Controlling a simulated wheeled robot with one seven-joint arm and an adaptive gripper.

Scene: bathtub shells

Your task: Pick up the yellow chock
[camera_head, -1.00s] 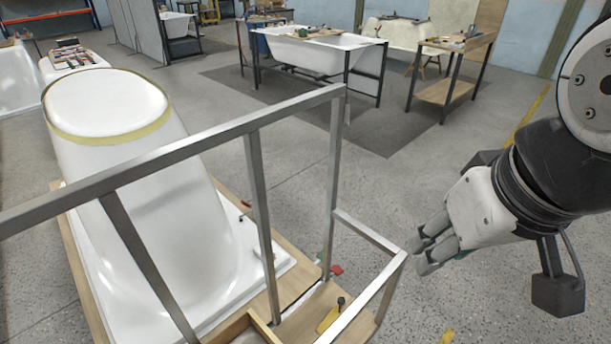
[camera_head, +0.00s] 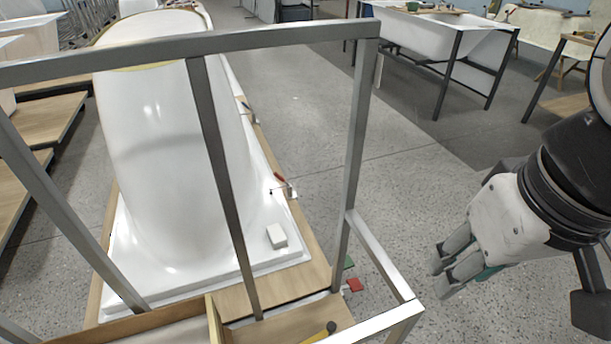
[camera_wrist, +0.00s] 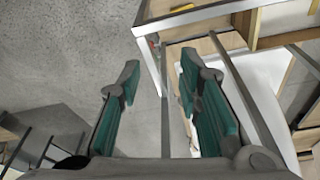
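A small yellow piece (camera_head: 317,336) with a dark rounded knob lies on the wooden platform at the bottom edge of the head view, partly cut off by the frame. It appears to be the yellow chock. A small yellow spot (camera_wrist: 188,8) shows at the top of the wrist view; I cannot tell if it is the same piece. My gripper (camera_head: 450,266) is to the right of the platform, beyond the metal frame, above the floor. In the wrist view my gripper (camera_wrist: 160,75) is open, its green-padded fingers wide apart with nothing held.
A metal tube frame (camera_head: 210,44) stands between my body and the white tub shell (camera_head: 165,150). A red piece (camera_head: 354,285) and a green piece (camera_head: 349,262) lie by the frame's right post. A white block (camera_head: 276,236) sits on the shell's flange.

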